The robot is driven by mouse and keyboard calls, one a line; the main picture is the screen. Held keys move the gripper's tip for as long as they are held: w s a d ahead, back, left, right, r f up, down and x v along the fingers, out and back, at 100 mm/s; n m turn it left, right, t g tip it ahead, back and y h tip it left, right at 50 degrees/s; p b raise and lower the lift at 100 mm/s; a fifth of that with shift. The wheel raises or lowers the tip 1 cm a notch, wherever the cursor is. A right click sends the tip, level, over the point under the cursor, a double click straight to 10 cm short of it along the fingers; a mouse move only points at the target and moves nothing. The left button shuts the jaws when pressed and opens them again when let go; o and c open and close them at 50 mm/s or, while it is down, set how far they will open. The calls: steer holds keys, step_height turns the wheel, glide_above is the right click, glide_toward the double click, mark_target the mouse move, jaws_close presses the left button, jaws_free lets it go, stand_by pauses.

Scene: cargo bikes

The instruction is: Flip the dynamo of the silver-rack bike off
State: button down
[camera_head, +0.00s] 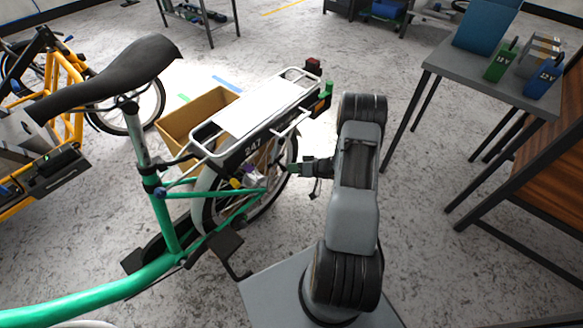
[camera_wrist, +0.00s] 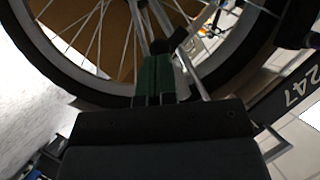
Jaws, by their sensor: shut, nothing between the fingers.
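The green bike (camera_head: 130,290) has a silver rack (camera_head: 245,118) with a white top above its rear wheel (camera_head: 268,205). The rear wheel with its spokes also fills the upper wrist view (camera_wrist: 235,65). My gripper (camera_head: 288,168) reaches in from the right beside the wheel, below the rack. In the wrist view my gripper (camera_wrist: 155,62) has its green fingers shut together in front of the tyre. A small dark part (camera_wrist: 178,40) sits just beyond the fingertips; I cannot tell whether it is the dynamo or whether the fingers touch it. The dynamo's position is not clear.
A cardboard box (camera_head: 195,115) stands on the floor behind the bike. An orange bike (camera_head: 60,85) is at the left. A grey table (camera_head: 480,85) with green and blue items stands at the right. Floor is clear between my arm and that table.

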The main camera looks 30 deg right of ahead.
steer(key=w+r+p+v, duration=0.1)
steer(key=p+v, duration=0.4)
steer(key=v, duration=0.8)
steer(key=shift+w+d+r, duration=0.2)
steer(key=shift+d, duration=0.05)
